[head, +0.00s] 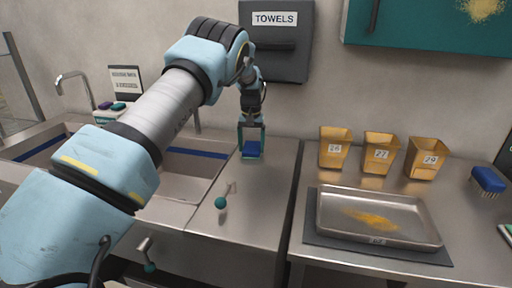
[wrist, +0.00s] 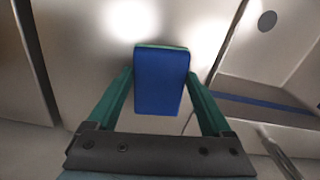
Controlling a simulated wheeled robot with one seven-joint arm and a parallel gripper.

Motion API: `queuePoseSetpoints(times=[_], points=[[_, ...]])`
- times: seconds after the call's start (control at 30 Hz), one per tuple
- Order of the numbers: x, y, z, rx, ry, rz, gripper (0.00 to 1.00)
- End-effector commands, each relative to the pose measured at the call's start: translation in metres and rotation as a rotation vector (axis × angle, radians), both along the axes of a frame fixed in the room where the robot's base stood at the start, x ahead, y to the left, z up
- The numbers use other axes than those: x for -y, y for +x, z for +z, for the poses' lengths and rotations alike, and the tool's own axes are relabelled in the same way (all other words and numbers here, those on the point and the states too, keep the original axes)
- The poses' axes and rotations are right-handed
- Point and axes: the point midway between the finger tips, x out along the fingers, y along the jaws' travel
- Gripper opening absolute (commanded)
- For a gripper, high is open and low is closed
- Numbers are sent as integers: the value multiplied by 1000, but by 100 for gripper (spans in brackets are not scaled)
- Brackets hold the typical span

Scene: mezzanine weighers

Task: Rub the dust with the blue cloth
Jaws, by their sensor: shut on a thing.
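My gripper (head: 251,136) is shut on the blue cloth (head: 252,149), which looks like a folded block over the steel drainboard beside the sink. In the wrist view the blue cloth (wrist: 160,82) sits between the green fingers, with a green edge at its far end. I cannot tell whether it touches the steel. Yellow dust (head: 371,219) lies in the steel tray (head: 330,193) on the right-hand bench, well to the right of my gripper. Another patch of yellow dust (head: 484,9) is on the teal cabinet (head: 425,27) high at the right.
Three yellow scoops (head: 335,148) numbered 26, 27 and 29 stand behind the tray. A blue brush (head: 488,180) lies at the right. A grey towel box (head: 272,65) hangs above my gripper. Taps and sink basins are at the left. A gap separates drainboard and bench.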

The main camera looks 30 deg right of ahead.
Motion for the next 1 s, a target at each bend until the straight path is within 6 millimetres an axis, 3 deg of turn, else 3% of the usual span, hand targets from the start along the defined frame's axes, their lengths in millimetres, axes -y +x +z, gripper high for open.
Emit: queuePoseSetpoints(times=[0.43, 1.0], points=[[17, 18, 1, 1, 1, 0, 39], [44, -9, -3, -2, 1, -2, 39]])
